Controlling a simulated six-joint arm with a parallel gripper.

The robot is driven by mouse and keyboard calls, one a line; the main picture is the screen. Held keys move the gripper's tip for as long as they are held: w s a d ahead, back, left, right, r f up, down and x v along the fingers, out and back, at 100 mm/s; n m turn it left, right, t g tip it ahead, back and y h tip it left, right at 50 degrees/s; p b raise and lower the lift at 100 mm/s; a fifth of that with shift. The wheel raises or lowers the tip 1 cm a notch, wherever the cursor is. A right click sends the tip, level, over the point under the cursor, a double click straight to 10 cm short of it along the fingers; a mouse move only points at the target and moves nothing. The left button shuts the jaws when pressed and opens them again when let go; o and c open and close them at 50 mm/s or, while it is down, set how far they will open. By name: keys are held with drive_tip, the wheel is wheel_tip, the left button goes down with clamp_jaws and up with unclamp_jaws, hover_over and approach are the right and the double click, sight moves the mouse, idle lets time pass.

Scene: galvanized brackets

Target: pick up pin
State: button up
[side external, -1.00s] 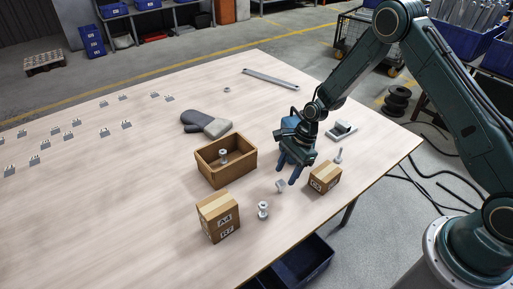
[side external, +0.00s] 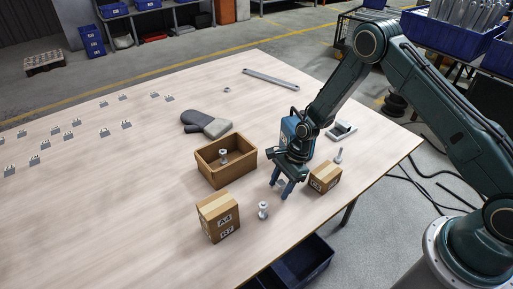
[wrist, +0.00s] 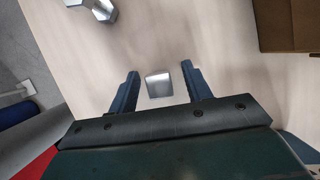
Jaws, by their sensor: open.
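My gripper (side external: 281,190) is open and low over the table, its two blue fingers pointing down. A small grey metal piece (wrist: 158,84) lies between the fingertips in the wrist view, with a gap on either side. It looks like a short, nearly square block from above; I cannot tell for sure that it is the pin. In the side view the fingers mostly hide it. Another metal piece with a wide end (side external: 263,210) stands in front of the gripper and also shows at the top left of the wrist view (wrist: 95,14). A bolt-like piece (side external: 339,156) stands behind the small carton.
A small carton (side external: 326,179) stands close right of my gripper. A taller carton (side external: 218,219) is at front left. A wooden box (side external: 228,175) holding a metal piece is left. A glove (side external: 207,124) and wrench (side external: 271,78) lie behind.

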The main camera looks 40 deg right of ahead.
sight(281, 182)
idle(0.4)
clamp_jaws()
drive_tip(key=shift+r, duration=0.1)
wheel_tip(281, 182, up, 20)
idle(0.9)
idle(0.5)
